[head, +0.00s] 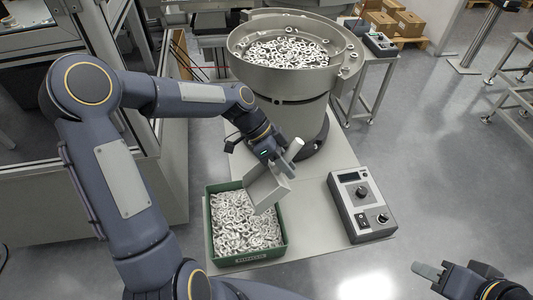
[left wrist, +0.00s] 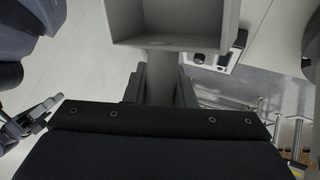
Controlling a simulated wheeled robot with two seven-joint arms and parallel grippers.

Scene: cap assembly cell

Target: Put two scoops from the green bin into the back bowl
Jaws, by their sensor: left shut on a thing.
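The green bin (head: 284,238) stands at the front of the grey table, full of small pale ring-like parts (head: 240,222). The back bowl (head: 240,58) is a large round grey bowl on a drum behind it, holding many similar parts. My left gripper (head: 285,154) is shut on the handle of a grey box-shaped scoop (head: 267,187). The scoop is tilted above the bin's back right part; its lower edge overlaps the parts, and contact is unclear. The scoop also shows in the left wrist view (left wrist: 175,42), with no parts visible inside. My right gripper (head: 428,271) is at the lower right, away from everything.
A control box (head: 361,207) with knobs sits on the table right of the bin. A framed machine cell stands at the left. A side stand with another control box (head: 381,44) is behind the bowl.

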